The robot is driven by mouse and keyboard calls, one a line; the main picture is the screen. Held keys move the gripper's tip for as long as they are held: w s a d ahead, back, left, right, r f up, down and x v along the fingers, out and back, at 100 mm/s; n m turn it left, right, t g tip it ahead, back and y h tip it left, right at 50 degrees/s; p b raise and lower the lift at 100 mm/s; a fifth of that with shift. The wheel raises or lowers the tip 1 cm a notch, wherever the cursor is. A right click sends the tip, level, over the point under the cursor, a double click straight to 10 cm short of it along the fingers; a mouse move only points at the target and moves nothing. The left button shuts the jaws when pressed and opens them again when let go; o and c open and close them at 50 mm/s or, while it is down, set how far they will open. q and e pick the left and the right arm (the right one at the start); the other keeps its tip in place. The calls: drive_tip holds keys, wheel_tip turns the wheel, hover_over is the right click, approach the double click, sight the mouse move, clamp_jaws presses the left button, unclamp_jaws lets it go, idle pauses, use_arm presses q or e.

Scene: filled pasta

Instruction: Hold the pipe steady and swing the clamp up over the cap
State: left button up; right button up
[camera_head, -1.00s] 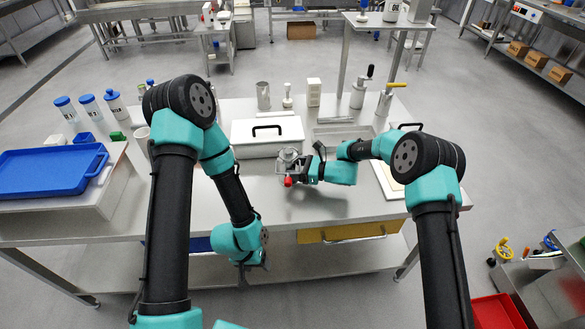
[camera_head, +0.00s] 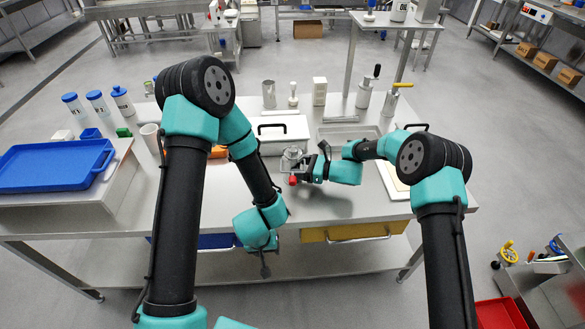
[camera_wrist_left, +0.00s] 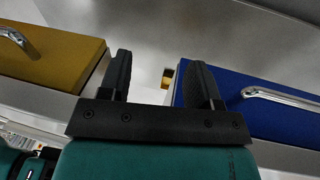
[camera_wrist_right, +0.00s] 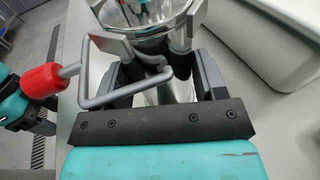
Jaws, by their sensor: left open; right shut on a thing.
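The shiny metal pipe (camera_head: 290,158) stands upright near the front of the steel table. In the right wrist view, my right gripper (camera_wrist_right: 165,85) is shut on the pipe (camera_wrist_right: 172,92), with a finger on each side. A round shiny cap (camera_wrist_right: 150,12) shows at its top, cut by the frame edge. The grey clamp (camera_wrist_right: 97,72) is a bent bar beside the pipe, with a red knob (camera_wrist_right: 44,82) sticking out to the left. The knob also shows in the head view (camera_head: 293,181). My left gripper (camera_head: 265,268) is open and empty, low before the table front.
A yellow drawer (camera_head: 340,232) and a blue drawer (camera_wrist_left: 245,105) with metal handles are under the tabletop, close to my left gripper. A white lidded box (camera_head: 270,136) stands behind the pipe. A blue tray (camera_head: 52,165) is at left. The table's front middle is clear.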

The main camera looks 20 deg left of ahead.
sight(293, 179)
use_arm(q)
drive_tip(key=w+d+r, duration=0.1)
drive_tip(key=w+r, duration=0.2)
drive_tip(key=r, duration=0.1)
drive_tip(key=w+d+r+n+t+y, duration=0.1)
drive_tip(key=w+r, duration=0.3)
drive_tip(key=r, duration=0.1)
drive_tip(key=w+d+r+t+y, duration=0.1)
drive_tip(key=w+r, duration=0.2)
drive_tip(key=r, duration=0.1)
drive_tip(key=shift+w+d+r+n, duration=0.15)
drive_tip(key=shift+d+r+n, duration=0.15)
drive_tip(key=shift+d+n, duration=0.1)
drive_tip(key=w+r+m, duration=0.2)
drive_tip(key=w+r, duration=0.2)
drive_tip(key=r, duration=0.6)
drive_tip(key=shift+w+g+y, duration=0.3)
drive_tip(key=shift+w, duration=0.05)
drive_tip(key=shift+x, duration=4.5)
drive_tip(key=shift+d, duration=0.1)
drive_tip(key=c, duration=0.7)
